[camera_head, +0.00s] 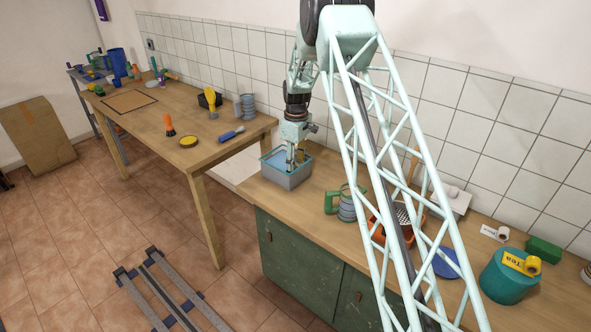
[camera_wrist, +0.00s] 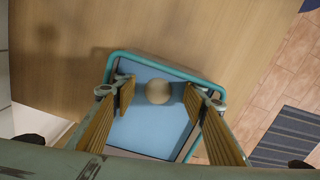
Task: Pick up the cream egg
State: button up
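The cream egg (camera_wrist: 158,91) is a pale round shape on the blue floor of an open bin (camera_wrist: 150,130) with a teal rim. In the head view the grey-blue bin (camera_head: 288,181) stands at the left end of the green cabinet's top. My gripper (camera_wrist: 160,97) is open, with one ribbed tan finger on each side of the egg in the wrist view. Gaps show between the egg and both fingertips; I cannot tell the height difference. In the head view my gripper (camera_head: 295,157) reaches down into the bin, and the egg cannot be made out there.
A green-handled mug-like item (camera_head: 333,201), an orange box with a grater (camera_head: 381,227), a white carton (camera_head: 453,202) and a teal tea canister (camera_head: 508,278) stand to the right. A wooden table (camera_head: 192,160) with tools is at left. The tiled wall is close behind.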

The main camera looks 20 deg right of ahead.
jog(key=shift+c, duration=0.7)
jog(key=c, duration=0.5)
jog(key=shift+r, duration=0.1)
jog(key=shift+r+p, duration=0.55)
jog(key=shift+r, duration=4.35)
